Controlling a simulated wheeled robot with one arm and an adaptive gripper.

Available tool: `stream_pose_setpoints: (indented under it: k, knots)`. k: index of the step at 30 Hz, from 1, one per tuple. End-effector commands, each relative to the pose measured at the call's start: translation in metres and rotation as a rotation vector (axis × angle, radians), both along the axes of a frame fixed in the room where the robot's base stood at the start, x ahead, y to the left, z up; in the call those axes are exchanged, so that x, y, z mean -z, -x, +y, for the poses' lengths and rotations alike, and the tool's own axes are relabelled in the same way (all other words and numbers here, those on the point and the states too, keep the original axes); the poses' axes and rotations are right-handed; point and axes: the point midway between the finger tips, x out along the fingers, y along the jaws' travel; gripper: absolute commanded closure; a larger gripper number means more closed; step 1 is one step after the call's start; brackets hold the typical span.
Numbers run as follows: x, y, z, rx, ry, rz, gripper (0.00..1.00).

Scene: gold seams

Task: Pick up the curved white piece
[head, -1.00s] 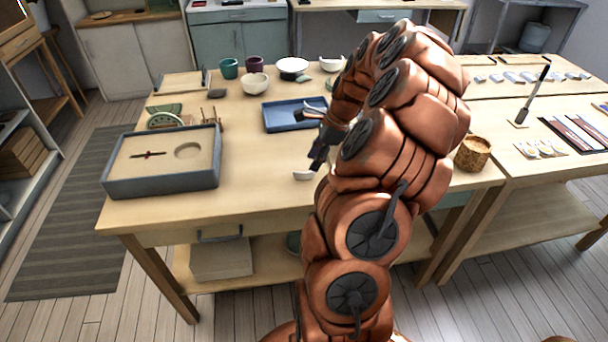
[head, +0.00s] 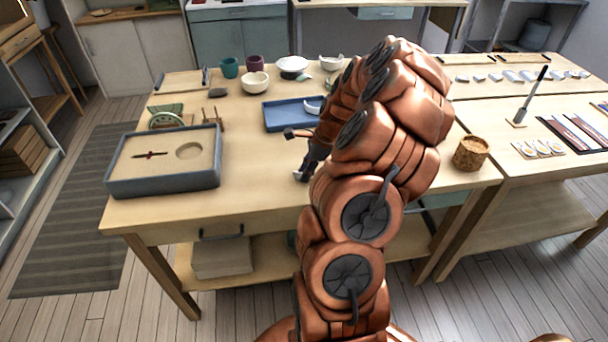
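A small curved white piece (head: 298,177) lies on the near part of the wooden table, mostly hidden by my gripper. My gripper (head: 304,170) points down right at this piece, its fingertips at or just above it. The arm hides much of the gripper, so I cannot tell whether the fingers are open or closed on the piece. Another curved white piece (head: 312,107) lies in the blue tray (head: 279,117) behind the gripper, partly covered by my arm.
A grey sand-filled box (head: 163,184) stands at the table's left. Bowls and cups, including a cream bowl (head: 255,82), stand at the back. A cork-coloured pot (head: 471,153) is at right. The tabletop between box and gripper is clear.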

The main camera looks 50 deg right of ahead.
Motion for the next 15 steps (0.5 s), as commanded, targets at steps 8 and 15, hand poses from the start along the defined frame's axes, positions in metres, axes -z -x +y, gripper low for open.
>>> stream_pose_setpoints:
  k: [8,15]
  knots:
    - [-0.0001,0.0,0.0,0.0,0.0,0.0,1.0]
    - [-0.0003,-0.0001,-0.0001,0.0,0.0,0.0,1.0]
